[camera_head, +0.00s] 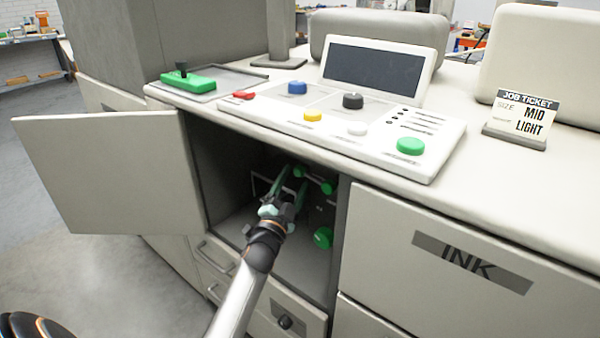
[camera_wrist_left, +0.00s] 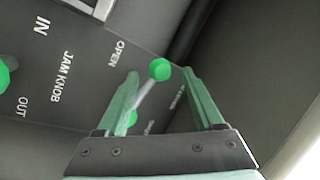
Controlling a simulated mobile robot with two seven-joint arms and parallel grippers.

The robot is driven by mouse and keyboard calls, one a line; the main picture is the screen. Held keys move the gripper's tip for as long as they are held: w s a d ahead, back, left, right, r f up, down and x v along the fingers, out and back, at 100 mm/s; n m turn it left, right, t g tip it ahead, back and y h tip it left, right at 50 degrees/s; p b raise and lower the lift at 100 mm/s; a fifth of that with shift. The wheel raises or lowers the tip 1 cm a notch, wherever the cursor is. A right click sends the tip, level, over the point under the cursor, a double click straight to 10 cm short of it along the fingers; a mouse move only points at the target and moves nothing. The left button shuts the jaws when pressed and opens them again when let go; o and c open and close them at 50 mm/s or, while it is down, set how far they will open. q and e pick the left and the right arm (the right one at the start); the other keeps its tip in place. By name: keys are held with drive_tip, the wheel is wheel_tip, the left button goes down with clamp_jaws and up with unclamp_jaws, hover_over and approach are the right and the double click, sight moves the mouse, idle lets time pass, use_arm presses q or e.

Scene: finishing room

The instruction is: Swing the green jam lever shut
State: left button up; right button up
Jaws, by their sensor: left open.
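The green jam lever (camera_wrist_left: 146,93) is a silver rod with a green ball at its outer end and a green part at its base, beside the word OPEN. In the head view it shows inside the open cabinet bay, with green ends (camera_head: 328,187) just right of the fingers. My left gripper (camera_head: 290,180) reaches into the bay and is open. In the left wrist view its two green fingers (camera_wrist_left: 160,85) stand either side of the lever's ball, and the left finger partly covers the base. I cannot tell if they touch. My right gripper is not in view.
A green jam knob (camera_head: 323,237) sits lower in the bay and shows at the left wrist view's left edge (camera_wrist_left: 5,76). The open cabinet door (camera_head: 110,175) stands left of my arm. The control panel (camera_head: 340,135) overhangs the bay, and an INK drawer (camera_head: 470,262) is right.

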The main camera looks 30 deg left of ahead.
sight(298, 175)
use_arm(q)
drive_tip(key=shift+x, duration=2.05)
clamp_jaws()
